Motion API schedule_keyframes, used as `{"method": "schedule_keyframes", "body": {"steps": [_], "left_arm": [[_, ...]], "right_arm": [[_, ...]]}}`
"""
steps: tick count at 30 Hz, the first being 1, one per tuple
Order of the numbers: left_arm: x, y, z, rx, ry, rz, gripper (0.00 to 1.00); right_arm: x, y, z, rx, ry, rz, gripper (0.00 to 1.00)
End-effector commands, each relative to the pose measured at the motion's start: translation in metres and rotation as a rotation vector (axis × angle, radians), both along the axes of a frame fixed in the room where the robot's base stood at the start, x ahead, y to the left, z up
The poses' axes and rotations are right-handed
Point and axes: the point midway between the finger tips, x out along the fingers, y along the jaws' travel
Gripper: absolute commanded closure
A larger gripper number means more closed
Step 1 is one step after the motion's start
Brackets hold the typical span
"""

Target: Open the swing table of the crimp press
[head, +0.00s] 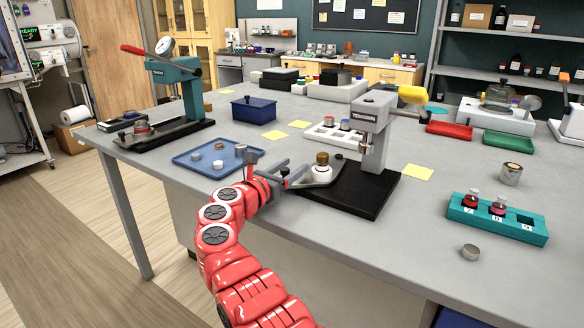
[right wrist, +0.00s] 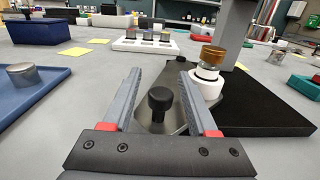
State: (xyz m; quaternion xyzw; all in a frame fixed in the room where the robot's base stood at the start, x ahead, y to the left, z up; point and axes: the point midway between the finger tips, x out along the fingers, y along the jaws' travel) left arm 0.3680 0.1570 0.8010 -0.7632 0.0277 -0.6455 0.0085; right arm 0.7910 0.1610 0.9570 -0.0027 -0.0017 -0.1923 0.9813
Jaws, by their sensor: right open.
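The crimp press (head: 375,130) is a grey column on a black base plate with a yellow-ended lever. Its swing table (right wrist: 155,122) is a flat grey plate with an upright black knob (right wrist: 160,101). The plate reaches out beyond the base toward my gripper. My left gripper is out of view.
A blue tray (head: 185,163) with small metal pieces lies left of my gripper. A green press (head: 190,85) stands farther left. A white rack (head: 320,135) is behind, and a teal vial holder (head: 470,225) is at right. The front-right bench has bare room.

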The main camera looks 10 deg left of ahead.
Motion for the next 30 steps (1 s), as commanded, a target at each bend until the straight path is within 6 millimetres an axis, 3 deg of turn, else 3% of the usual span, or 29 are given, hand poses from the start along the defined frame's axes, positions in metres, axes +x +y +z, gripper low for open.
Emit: {"method": "schedule_keyframes", "body": {"steps": [8, 21, 30], "left_arm": [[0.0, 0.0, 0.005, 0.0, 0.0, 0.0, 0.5], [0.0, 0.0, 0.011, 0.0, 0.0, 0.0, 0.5], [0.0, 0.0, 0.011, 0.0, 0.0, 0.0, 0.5]], "right_arm": [[-0.026, 0.009, -0.001, 0.01, 0.004, 0.002, 0.41], [-0.129, 0.052, -0.001, 0.008, 0.004, 0.003, 0.41], [-0.157, 0.064, -0.001, 0.005, 0.004, 0.002, 0.41]]}}
